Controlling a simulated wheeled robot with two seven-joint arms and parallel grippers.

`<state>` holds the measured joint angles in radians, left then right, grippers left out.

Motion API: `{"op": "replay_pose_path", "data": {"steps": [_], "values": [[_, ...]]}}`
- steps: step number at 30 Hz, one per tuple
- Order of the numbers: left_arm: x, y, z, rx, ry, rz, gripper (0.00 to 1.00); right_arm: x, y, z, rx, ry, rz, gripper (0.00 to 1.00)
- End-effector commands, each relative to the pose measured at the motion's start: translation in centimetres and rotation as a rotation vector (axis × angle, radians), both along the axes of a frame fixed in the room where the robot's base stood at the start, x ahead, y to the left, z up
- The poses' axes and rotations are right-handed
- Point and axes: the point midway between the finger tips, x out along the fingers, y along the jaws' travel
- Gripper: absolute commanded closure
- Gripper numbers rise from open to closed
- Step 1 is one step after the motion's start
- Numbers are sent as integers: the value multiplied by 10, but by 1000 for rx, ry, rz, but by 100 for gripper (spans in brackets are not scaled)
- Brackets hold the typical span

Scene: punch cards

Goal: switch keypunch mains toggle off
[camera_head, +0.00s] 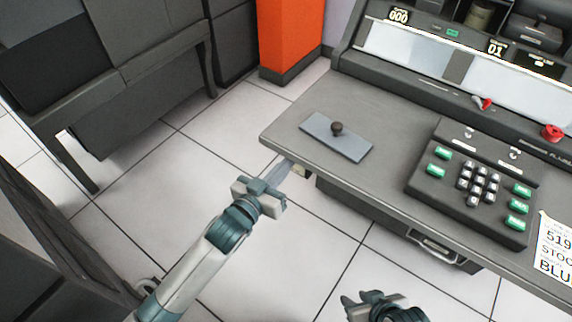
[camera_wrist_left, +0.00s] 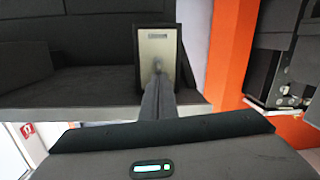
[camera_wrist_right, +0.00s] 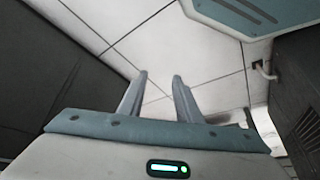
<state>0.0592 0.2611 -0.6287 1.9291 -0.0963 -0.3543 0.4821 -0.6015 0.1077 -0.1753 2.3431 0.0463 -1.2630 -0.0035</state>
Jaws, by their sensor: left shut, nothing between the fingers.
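The mains toggle (camera_wrist_left: 157,66) shows in the left wrist view as a small grey lever on a metal plate, set in a dark box (camera_wrist_left: 139,72) at the desk. My left gripper (camera_wrist_left: 158,88) is shut and empty, its fingertips right at the lever and hiding its lower part. I cannot tell whether they touch or which way the lever is set. In the head view my left gripper (camera_head: 284,168) reaches under the desk's front left edge, and the toggle is hidden there. My right gripper (camera_wrist_right: 159,85) is open and empty above the floor, in front of the desk.
The keypunch desk (camera_head: 285,138) carries a grey plate with a dark knob (camera_head: 337,129) and a keypad unit (camera_head: 470,190). A red lever (camera_head: 485,103) and red knob (camera_head: 552,132) sit behind. A dark cabinet (camera_head: 150,80) stands left, an orange column (camera_head: 290,35) behind. Tiled floor is clear between.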

Motion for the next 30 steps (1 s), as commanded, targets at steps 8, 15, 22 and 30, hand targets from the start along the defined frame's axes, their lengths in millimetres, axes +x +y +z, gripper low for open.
{"op": "replay_pose_path", "data": {"steps": [8, 15, 22, 30], "values": [[0, 0, -1, -8, -10, 0, 100, 1, 3, -1, 11, -17, 3, 69], [-1, 0, -2, -15, -21, 0, 100, 0, 5, -3, 18, -26, 3, 69], [-1, 0, -2, -24, -33, 0, 100, 4, 9, -3, 29, -49, 5, 69], [-1, 1, -3, -33, -46, 0, 100, 9, 13, -2, 46, -79, 7, 69]]}}
